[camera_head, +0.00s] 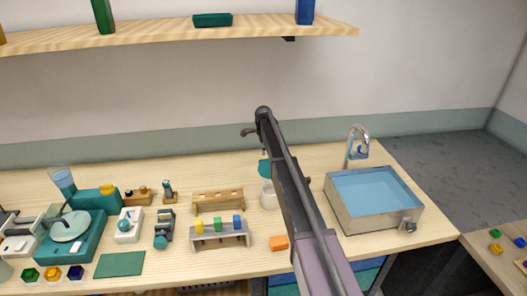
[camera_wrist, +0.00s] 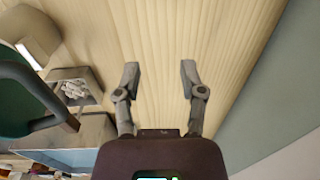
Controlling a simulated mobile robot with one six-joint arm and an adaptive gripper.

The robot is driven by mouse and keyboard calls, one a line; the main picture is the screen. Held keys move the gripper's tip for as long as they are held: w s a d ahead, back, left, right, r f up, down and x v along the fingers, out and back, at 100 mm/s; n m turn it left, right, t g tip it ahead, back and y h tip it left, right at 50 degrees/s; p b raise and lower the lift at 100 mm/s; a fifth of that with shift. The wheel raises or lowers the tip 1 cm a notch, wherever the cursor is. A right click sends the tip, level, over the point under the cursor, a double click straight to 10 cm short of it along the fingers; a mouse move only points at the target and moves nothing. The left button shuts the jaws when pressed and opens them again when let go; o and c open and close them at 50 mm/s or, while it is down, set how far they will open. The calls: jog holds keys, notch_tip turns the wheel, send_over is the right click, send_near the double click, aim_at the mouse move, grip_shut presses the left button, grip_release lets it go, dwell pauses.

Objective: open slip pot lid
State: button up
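The slip pot (camera_head: 267,196) is a small white pot on the bench, left of the sink and partly hidden by my arm. A teal piece (camera_head: 264,169), apparently its lid, shows above and behind the rim, as if raised; my arm hides part of it. In the wrist view a large teal shape with a dark edge (camera_wrist: 22,98) lies at the left; I cannot tell surely that it is the lid. My gripper (camera_wrist: 159,72) is open and empty, its fingers over bare wood, right of and apart from the teal shape.
The sink (camera_head: 375,197) with its tap (camera_head: 358,142) stands right of the pot. A wooden rack (camera_head: 217,203), a grey rack with coloured blocks (camera_head: 219,240) and an orange block (camera_head: 279,242) are nearby. The wall is close behind.

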jog(key=w, duration=0.7)
jog(key=shift+w+a, duration=0.25)
jog(key=shift+a, duration=0.05)
dwell(0.8)
dwell(0.4)
